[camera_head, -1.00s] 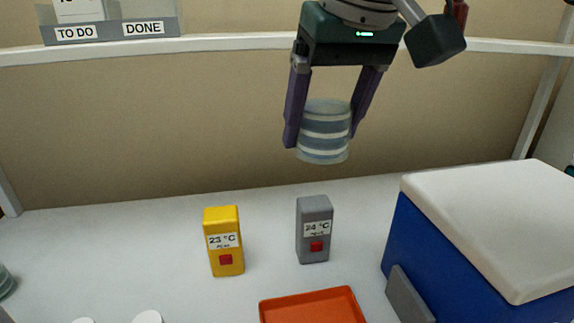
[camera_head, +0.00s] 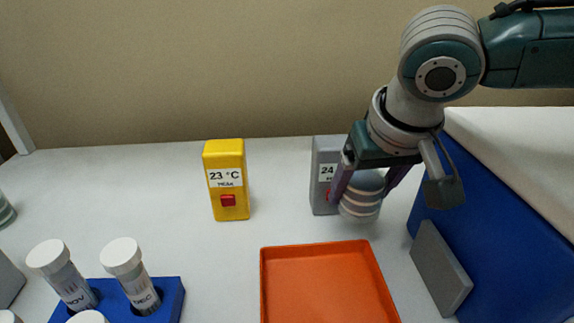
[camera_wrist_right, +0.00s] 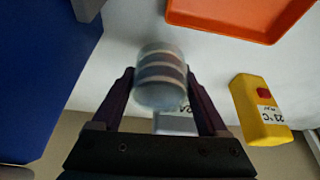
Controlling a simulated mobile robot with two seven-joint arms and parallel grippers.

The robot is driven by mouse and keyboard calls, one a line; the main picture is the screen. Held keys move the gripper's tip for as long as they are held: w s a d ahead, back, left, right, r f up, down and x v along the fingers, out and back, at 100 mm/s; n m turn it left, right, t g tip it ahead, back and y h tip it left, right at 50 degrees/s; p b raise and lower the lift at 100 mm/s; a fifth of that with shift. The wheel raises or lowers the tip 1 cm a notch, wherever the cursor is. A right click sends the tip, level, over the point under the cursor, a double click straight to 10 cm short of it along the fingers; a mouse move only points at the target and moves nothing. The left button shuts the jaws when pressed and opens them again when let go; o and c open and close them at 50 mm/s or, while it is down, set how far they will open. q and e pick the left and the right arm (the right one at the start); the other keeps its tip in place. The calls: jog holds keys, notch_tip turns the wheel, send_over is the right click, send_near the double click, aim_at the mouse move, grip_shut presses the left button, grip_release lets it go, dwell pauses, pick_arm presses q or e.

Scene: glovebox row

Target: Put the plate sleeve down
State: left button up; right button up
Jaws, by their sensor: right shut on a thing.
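The plate sleeve (camera_head: 362,195) is a clear, rounded stack with grey-blue and pale bands. My right gripper (camera_head: 366,187) is shut on it, one finger on each side. In the head view it hangs in front of the grey 24 °C box, behind the orange tray and left of the blue box. In the right wrist view the sleeve (camera_wrist_right: 160,78) sits between the two fingers (camera_wrist_right: 163,95), and the bench shows beyond it. I cannot tell for sure whether its bottom touches the bench. My left gripper is not in view.
An orange tray (camera_head: 325,250) lies at the front. A yellow 23 °C box (camera_head: 226,180) and a grey box (camera_head: 326,150) stand behind. A blue box (camera_head: 510,220) with a pale lid is at right. A blue rack (camera_head: 170,298) holds white-capped tubes at front left.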

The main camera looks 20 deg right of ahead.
aim_at(353, 231)
jog(key=shift+f+b, duration=0.45)
jog(key=shift+f, duration=2)
jog(key=shift+f, duration=0.15)
jog(key=o, duration=1.4)
